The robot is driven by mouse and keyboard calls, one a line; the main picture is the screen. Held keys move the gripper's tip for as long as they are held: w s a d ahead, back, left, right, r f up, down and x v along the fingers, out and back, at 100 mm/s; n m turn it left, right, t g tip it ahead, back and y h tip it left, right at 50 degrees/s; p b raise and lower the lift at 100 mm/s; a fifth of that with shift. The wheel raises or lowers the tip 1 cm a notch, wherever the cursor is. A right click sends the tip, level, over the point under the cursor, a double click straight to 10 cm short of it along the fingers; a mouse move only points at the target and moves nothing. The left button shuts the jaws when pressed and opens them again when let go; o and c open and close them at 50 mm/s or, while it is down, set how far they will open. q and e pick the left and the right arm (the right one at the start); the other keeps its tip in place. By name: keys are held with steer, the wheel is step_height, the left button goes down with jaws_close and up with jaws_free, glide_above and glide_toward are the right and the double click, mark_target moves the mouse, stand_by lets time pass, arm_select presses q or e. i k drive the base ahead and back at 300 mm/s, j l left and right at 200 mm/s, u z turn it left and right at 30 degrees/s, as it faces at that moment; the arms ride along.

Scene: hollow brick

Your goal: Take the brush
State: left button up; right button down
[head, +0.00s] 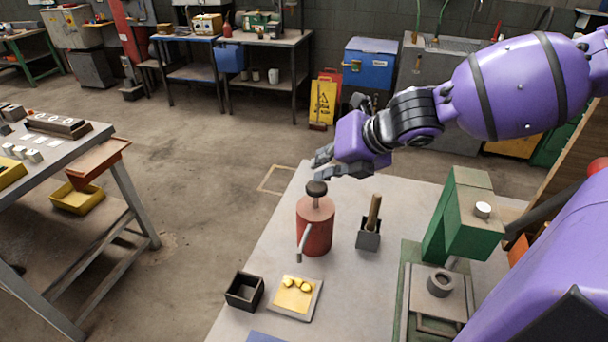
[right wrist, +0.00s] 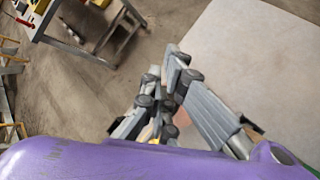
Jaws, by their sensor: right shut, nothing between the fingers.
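A wooden handle (head: 374,212), which looks like the brush's, stands upright in a small grey holder (head: 368,240) on the light worktable (head: 270,262). Its lower end is hidden inside the holder. My right gripper (head: 325,164) is shut and empty above the far part of the table, behind and to the left of the handle. In the right wrist view its fingers (right wrist: 166,82) show close together with nothing held. The brush cannot be made out in the right wrist view. My left gripper is not in view.
A red canister (head: 315,232) with a dark knob and a grey spout stands left of the holder, close under my right gripper. A green press (head: 464,215) stands to the right. A black open box (head: 244,290) and a tray with yellow pieces (head: 294,306) lie at the front.

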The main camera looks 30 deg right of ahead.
mark_target(370, 226)
steer(key=k+j, duration=0.35)
steer(key=j, duration=0.3)
steer(key=k+j, duration=0.2)
steer(key=j, duration=0.1)
